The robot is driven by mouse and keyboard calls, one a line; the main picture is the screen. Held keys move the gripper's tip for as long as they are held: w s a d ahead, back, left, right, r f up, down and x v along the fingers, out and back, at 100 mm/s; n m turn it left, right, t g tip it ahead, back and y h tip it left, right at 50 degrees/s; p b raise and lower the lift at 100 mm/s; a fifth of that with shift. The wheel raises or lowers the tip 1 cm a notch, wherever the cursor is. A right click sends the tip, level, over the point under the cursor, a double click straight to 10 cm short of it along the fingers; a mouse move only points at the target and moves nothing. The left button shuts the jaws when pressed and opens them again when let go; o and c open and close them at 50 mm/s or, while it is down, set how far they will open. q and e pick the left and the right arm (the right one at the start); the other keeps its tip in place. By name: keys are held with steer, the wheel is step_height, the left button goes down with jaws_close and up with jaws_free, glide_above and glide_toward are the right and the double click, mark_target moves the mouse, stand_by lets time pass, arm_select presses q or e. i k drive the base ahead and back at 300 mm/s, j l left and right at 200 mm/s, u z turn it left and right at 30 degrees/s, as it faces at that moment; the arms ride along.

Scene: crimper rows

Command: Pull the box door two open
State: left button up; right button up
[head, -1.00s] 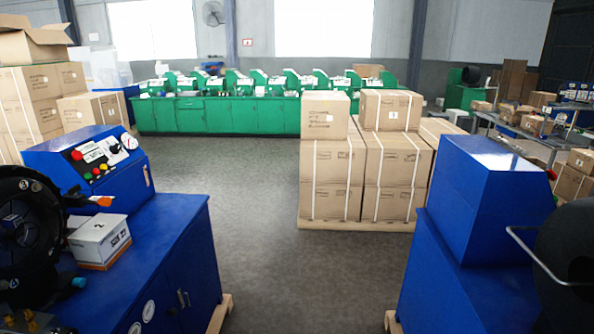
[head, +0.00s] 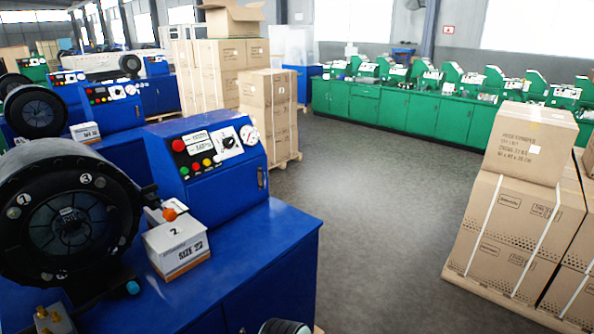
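A blue crimper machine stands at the left, with a blue control box (head: 225,190) on its bench. The control box has a sloped panel with buttons and a gauge. Its right side face carries a small upright handle (head: 262,178), and that side looks shut. A small white carton (head: 177,247) marked "2" sits on the bench in front of the control box, beside the black round crimper head (head: 70,215). I cannot tell from the picture which door is number two. Neither of my grippers shows in the head view.
More blue machines (head: 110,100) stand in a row behind at the left. Stacked cartons (head: 270,105) stand beyond the control box. A pallet of strapped cartons (head: 515,235) is at the right. Green cabinets (head: 400,105) line the back. The grey floor (head: 380,210) between is clear.

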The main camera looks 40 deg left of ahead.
mark_target(213, 199)
steer(key=i, duration=0.8)
steer(key=i+l+u, duration=0.1)
steer(key=i, duration=0.75)
steer(key=i+u, duration=0.2)
steer(key=u, duration=1.45)
